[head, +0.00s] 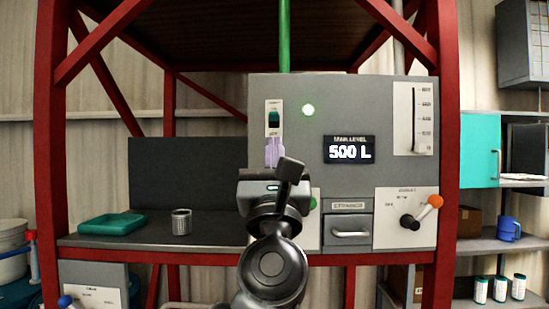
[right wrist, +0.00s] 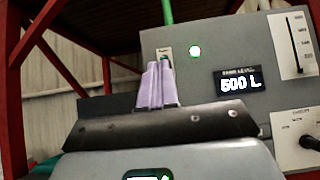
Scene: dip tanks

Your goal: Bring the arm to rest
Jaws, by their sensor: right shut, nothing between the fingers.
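My right arm rises from the bottom middle of the head view. My right gripper (head: 273,146) points at the grey control panel (head: 385,90), its lilac fingers shut together with nothing between them. The fingers also show in the right wrist view (right wrist: 158,70), pressed side by side. In the head view the fingertips appear just below a green rocker switch (head: 273,118) on a white plate. I cannot tell whether they touch the panel. My left gripper is not in view.
The panel has a lit green lamp (head: 308,110), a display (head: 349,150) reading 500 L, a drawer handle (head: 350,233) and an orange-knobbed lever (head: 422,210). A metal cup (head: 181,222) and teal tray (head: 112,224) stand on the shelf at left. Red frame posts (head: 448,150) flank the panel.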

